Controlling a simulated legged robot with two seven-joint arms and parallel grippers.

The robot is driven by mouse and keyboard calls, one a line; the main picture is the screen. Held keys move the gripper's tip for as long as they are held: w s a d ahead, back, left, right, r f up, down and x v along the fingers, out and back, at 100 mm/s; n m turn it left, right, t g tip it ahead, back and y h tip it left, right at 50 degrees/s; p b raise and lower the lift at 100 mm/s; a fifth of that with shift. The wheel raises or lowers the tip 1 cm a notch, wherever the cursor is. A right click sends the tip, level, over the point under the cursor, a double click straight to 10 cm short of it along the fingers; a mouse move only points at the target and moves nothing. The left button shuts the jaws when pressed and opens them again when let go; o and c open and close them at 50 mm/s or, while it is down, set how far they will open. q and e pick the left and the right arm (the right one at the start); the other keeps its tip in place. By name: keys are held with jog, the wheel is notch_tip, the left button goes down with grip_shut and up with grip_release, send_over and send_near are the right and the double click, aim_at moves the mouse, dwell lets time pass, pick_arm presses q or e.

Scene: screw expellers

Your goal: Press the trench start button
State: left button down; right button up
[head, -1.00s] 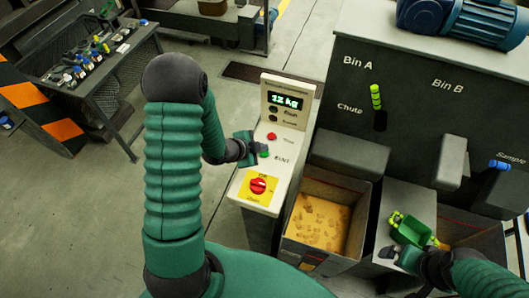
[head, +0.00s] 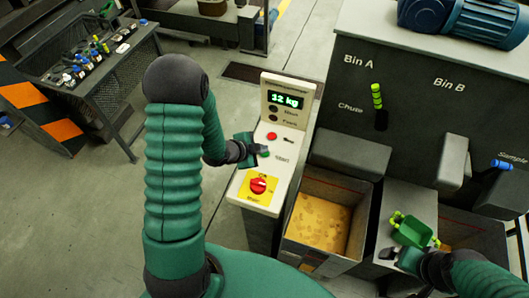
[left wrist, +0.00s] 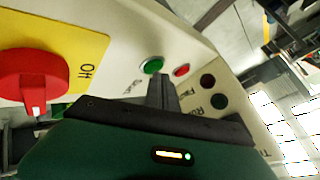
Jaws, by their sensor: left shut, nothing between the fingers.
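The white control panel (head: 270,150) stands left of the bins, with a lit display reading 12 kg. Its green start button (head: 265,154) is partly hidden by my left gripper (head: 257,148) in the head view. In the left wrist view the green button (left wrist: 152,66) shows at the tips of my left gripper (left wrist: 161,78), whose fingers are shut and empty. The tips are very close to the button; I cannot tell if they touch it.
A small red button (left wrist: 182,70) sits beside the green one. A large red rotary switch (head: 258,186) on a yellow plate is lower on the panel. A bin (head: 350,184) of tan material stands to the right. A tool table (head: 110,75) is at the upper left.

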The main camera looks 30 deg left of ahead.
pick_arm(q)
jog(key=shift+f+b, duration=0.3)
jog(key=shift+f, duration=0.05)
dwell(0.5)
jog(key=shift+r+p, duration=0.75)
jog(key=shift+r, duration=0.1)
notch_tip(320, 180, up, 5)
jog(key=p, duration=0.4)
jog(key=shift+r+p, duration=0.1)
jog(key=shift+p, duration=0.2)
